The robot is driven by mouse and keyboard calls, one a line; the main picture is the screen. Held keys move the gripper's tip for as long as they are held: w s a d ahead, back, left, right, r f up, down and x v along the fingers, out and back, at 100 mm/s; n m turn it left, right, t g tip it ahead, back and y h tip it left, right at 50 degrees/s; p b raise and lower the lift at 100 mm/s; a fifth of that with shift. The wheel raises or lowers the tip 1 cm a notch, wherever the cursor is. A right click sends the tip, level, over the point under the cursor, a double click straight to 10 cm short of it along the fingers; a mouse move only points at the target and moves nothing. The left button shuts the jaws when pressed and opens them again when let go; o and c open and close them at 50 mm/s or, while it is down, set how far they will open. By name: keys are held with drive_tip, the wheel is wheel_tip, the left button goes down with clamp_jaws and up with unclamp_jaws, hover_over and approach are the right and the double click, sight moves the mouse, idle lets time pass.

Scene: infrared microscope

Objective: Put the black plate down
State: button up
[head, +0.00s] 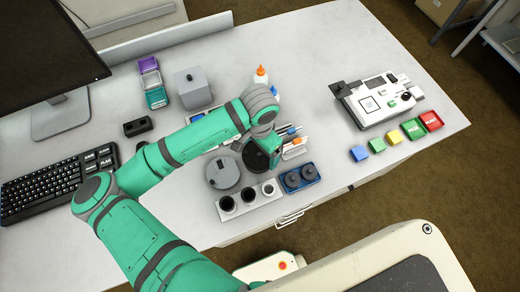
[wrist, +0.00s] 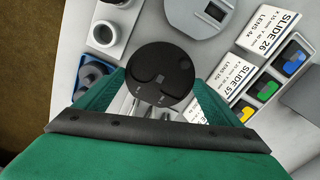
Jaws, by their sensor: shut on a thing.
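The black plate (wrist: 160,68) is a dark round disc with small markings. In the wrist view it lies between the tips of my gripper (wrist: 158,98), which is shut on it. In the head view the plate (head: 255,158) shows partly, as a dark disc beside and under my gripper (head: 274,160), right of a grey round device. My wrist hides part of it. I cannot tell whether the plate touches the surface beneath.
A grey round device (head: 222,173) stands left of the plate. A row of lens holders (head: 248,197) and a blue tray (head: 300,178) lie in front. Slide boxes (wrist: 268,38) are close by in the wrist view. A white instrument (head: 378,100) and coloured blocks stand right, with bare table between.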

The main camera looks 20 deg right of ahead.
sight(260, 153)
drive_tip(key=f, duration=0.3)
drive_tip(key=shift+w+d+f, duration=0.1)
drive_tip(key=shift+w+f, duration=0.05)
drive_tip(key=shift+w, duration=0.1)
drive_tip(key=shift+s+f, duration=0.1)
drive_tip(key=shift+f, duration=0.15)
drive_tip(key=o, duration=1)
wheel_tip(260, 153, up, 12)
drive_tip(key=shift+r, duration=0.2)
